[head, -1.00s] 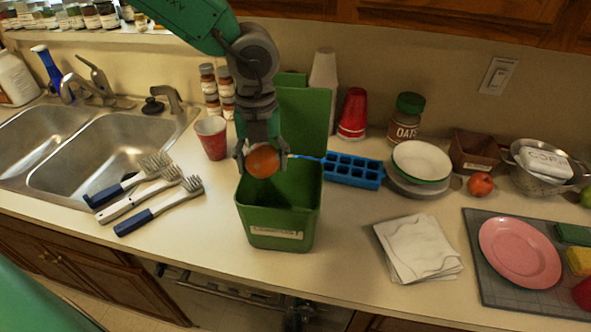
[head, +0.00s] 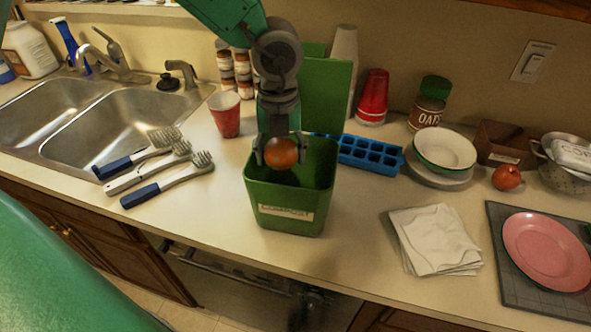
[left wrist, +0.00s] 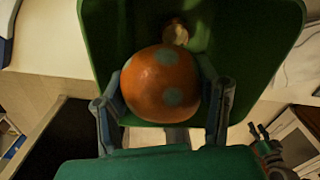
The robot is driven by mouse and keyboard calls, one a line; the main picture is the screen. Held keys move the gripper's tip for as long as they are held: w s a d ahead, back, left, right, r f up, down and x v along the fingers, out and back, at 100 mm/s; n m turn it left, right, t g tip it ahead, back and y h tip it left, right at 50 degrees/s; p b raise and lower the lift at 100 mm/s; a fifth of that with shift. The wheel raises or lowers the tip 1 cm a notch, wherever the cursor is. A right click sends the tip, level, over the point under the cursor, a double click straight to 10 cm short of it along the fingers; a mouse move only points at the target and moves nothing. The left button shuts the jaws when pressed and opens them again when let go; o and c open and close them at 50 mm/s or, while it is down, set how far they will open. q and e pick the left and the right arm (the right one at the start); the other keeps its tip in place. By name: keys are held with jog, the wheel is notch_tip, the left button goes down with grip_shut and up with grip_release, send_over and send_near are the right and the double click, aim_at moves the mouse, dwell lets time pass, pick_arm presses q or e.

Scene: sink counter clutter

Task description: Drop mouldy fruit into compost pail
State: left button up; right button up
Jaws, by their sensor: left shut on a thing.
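My left gripper (head: 280,158) is shut on an orange fruit (head: 281,153), held over the open mouth of the green compost pail (head: 290,216). The left wrist view shows grey-green mould spots on the fruit (left wrist: 160,84), with the gripper's fingers on both sides of it. The pail stands upright on the counter, its lid raised at the back. In the left wrist view a small brownish scrap (left wrist: 176,32) lies inside the pail. A dark jointed part, seemingly my right gripper (head: 312,298), shows below the counter edge; its fingers are unclear.
A blue ice tray (head: 370,153) lies right of the pail, and a red cup (head: 225,115) stands behind-left. Several brushes (head: 160,180) lie left. A napkin stack (head: 436,240), bowls (head: 445,148) and a red apple (head: 507,178) sit right. Bare counter surrounds the pail's front.

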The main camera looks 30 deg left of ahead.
pick_arm(q)
jog(key=shift+d+r, duration=0.15)
jog(key=shift+d, duration=0.05)
jog(key=o, duration=1.3)
jog(key=shift+d, duration=0.15)
jog(key=shift+c, duration=0.2)
jog(key=shift+o, duration=0.4)
jog(key=shift+w+d, duration=0.1)
jog(key=shift+w, duration=0.05)
jog(key=shift+r, duration=0.5)
notch_tip(320, 180, up, 11)
jog(key=shift+w+d+f, duration=0.1)
jog(key=shift+d, duration=0.05)
pick_arm(e)
jog(key=shift+d, duration=0.35)
jog(key=shift+a, duration=0.1)
pick_arm(q)
jog(key=shift+a, duration=0.25)
pick_arm(e)
jog(key=shift+a, duration=0.15)
